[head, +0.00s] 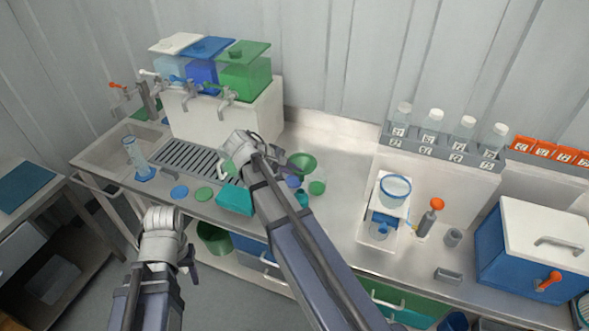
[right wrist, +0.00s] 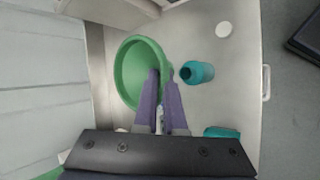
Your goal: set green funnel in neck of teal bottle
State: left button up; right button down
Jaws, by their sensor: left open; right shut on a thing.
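The green funnel (head: 303,161) is held up in the right gripper (head: 281,165), beyond the sink grate on the steel counter. In the right wrist view, the gripper's purple fingers (right wrist: 162,80) are shut on the near side of the funnel's wide rim (right wrist: 130,72). The teal bottle (head: 302,198) stands apart to the right of the funnel in the right wrist view (right wrist: 200,73), its dark neck opening showing. In the head view my arm partly covers the bottle. The funnel's spout is hidden. My left gripper (head: 191,262) is open and empty, in front of the counter.
A green-topped item (head: 317,187) stands near the bottle. A dispenser with colored tanks (head: 245,75) stands behind.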

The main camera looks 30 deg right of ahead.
notch_tip(320, 180, down, 9)
jog(key=b, duration=0.9)
dwell(0.4)
jog(key=shift+f, duration=0.1)
jog(key=c, duration=0.9)
grip_release()
jog(key=shift+a, duration=0.1)
jog(key=p+v, duration=0.5)
jog(key=v, duration=0.2)
jog(key=shift+a+r+p, duration=0.25)
jog(key=shift+p, duration=0.1)
